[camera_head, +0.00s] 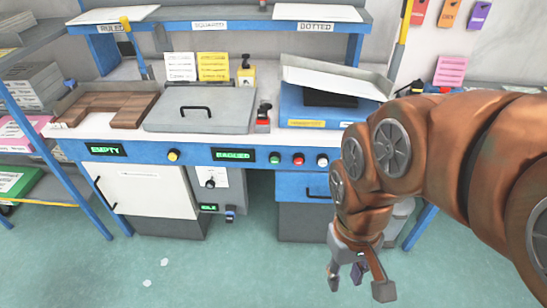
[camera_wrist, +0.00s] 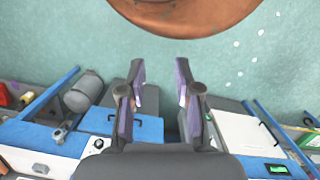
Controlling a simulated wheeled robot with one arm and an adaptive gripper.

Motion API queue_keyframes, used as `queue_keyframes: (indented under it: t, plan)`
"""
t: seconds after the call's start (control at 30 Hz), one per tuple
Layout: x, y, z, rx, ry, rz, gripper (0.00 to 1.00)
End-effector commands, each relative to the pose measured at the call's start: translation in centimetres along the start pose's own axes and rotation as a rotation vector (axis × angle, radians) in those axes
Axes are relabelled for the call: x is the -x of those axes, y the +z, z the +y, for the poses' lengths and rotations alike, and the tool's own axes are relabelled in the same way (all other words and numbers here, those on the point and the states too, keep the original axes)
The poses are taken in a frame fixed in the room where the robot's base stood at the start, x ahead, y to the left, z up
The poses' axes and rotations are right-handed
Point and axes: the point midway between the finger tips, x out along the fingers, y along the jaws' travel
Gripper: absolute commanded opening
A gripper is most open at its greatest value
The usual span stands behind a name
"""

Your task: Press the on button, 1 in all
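Green (camera_head: 275,158), red (camera_head: 298,160) and white (camera_head: 322,160) buttons sit in a row on the blue front panel (camera_head: 250,157) of the workbench. A yellow button (camera_head: 173,155) is farther left on the panel. I cannot read an "on" label on any of them. My gripper (camera_head: 358,284) hangs below and to the right of the row, in front of the bench, pointing down. It is open and empty and touches no button. In the wrist view its two fingers (camera_wrist: 160,100) stand apart with floor and cabinet fronts beyond.
Green displays read EMPTY (camera_head: 105,150) and BAGLIED or similar (camera_head: 233,155). A grey lidded box (camera_head: 202,110), a red-topped lever (camera_head: 263,118) and a blue box with a white tray (camera_head: 330,80) are on the bench.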

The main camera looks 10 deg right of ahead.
Motion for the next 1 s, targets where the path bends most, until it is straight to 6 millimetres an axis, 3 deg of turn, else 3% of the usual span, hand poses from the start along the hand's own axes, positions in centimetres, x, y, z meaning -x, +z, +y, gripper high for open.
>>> queue_keyframes:
  t: [0.27,1.0]
  plan:
    - [0.00,0.00,0.00,0.000,0.000,0.000,0.01]
    - [0.00,0.00,0.00,0.000,0.000,0.000,0.00]
